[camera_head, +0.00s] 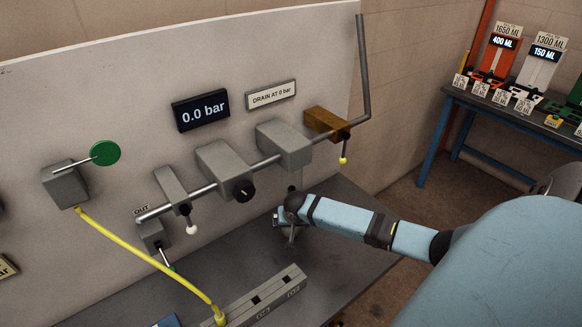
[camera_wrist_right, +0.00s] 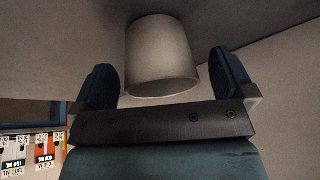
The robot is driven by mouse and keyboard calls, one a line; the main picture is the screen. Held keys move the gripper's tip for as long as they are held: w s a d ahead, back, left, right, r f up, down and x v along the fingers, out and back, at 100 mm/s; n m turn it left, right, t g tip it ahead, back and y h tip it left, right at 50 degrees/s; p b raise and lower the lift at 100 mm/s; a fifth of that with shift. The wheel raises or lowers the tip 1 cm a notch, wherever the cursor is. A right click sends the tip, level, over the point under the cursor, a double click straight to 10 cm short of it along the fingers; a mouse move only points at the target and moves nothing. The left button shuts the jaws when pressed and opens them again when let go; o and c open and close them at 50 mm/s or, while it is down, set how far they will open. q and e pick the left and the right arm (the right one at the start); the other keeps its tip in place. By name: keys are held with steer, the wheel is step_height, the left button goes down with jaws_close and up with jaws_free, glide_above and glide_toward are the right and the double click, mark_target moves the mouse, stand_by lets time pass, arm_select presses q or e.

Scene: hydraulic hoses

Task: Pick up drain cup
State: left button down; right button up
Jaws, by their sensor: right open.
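A plain grey cylinder, which looks like the drain cup (camera_wrist_right: 160,50), is in the upper middle of the right wrist view. My right gripper (camera_wrist_right: 165,76) is open, with one dark finger on each side of the cylinder. A gap shows between each finger and its wall. In the head view my right gripper (camera_head: 288,217) is low in front of the panel, below the grey blocks on the pipe. The cup cannot be made out clearly there, as the gripper and wrist cover that spot. My left gripper is not in view.
The white panel (camera_head: 100,75) carries a pipe, valves and a "0.0 bar" display (camera_head: 201,110). A yellow hose (camera_head: 135,254) runs to a grey block (camera_head: 265,298) on the dark bench (camera_head: 345,265). A blue-legged table (camera_head: 432,150) with labelled items stands at the right.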

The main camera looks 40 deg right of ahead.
steer(key=shift+w+d+f, duration=0.1)
steer(key=shift+w+f, duration=0.05)
steer(key=shift+f, duration=0.45)
steer(key=c, duration=1)
steer(key=shift+r, duration=0.1)
steer(key=shift+c, duration=0.2)
